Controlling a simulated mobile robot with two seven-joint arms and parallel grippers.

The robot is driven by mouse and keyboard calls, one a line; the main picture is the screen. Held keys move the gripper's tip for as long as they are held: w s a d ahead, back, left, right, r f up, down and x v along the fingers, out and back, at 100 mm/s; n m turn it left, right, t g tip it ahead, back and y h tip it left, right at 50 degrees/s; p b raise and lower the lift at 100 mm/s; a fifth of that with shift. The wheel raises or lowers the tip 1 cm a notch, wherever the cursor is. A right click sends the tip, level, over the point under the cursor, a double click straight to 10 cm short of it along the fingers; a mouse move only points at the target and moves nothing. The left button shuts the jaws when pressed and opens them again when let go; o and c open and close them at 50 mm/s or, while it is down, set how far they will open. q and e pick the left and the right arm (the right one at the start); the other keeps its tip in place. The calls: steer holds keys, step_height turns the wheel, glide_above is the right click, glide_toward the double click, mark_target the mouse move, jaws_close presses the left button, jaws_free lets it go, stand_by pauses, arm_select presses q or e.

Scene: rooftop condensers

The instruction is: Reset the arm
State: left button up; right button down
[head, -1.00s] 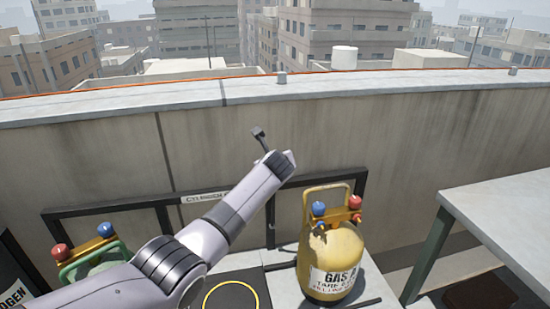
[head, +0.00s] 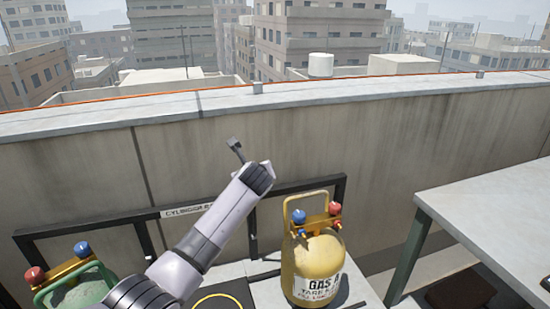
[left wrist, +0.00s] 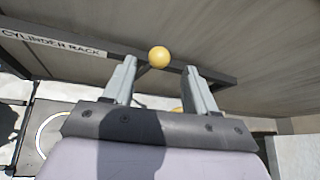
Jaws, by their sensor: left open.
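My left arm (head: 215,225) reaches up and to the right across the head view, in front of the wall. Its left gripper (head: 236,146) is only partly visible there, as a small dark part past the wrist. In the left wrist view the left gripper (left wrist: 160,70) is open, with its two fingers apart. A small yellow round thing (left wrist: 159,57) shows between the fingertips, seemingly beyond them; I cannot tell what it is part of. No object is visibly held. My right gripper is not in view.
A yellow gas cylinder (head: 315,262) stands right of my arm. A green cylinder (head: 85,290) is at lower left. A dark cylinder rack (head: 310,184) runs along the parapet wall (head: 390,135). A grey table (head: 495,205) is at right.

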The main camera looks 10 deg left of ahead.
arm_select(q)
steer(key=s+d+f+n+g+h, duration=0.15)
steer(key=s+f+n+h, duration=0.25)
steer(key=s+f+n, duration=1.45)
steer(key=s+n, duration=0.1)
steer(key=s, duration=0.5)
steer(key=s+f+n+h, duration=0.1)
steer(key=s+f+n, duration=0.2)
steer(key=s, duration=0.6)
steer(key=s+f+n+h, duration=0.1)
steer(key=s+n, duration=0.3)
steer(key=s, duration=0.4)
steer(key=shift+s+f, duration=0.3)
steer(key=shift+f, duration=0.45)
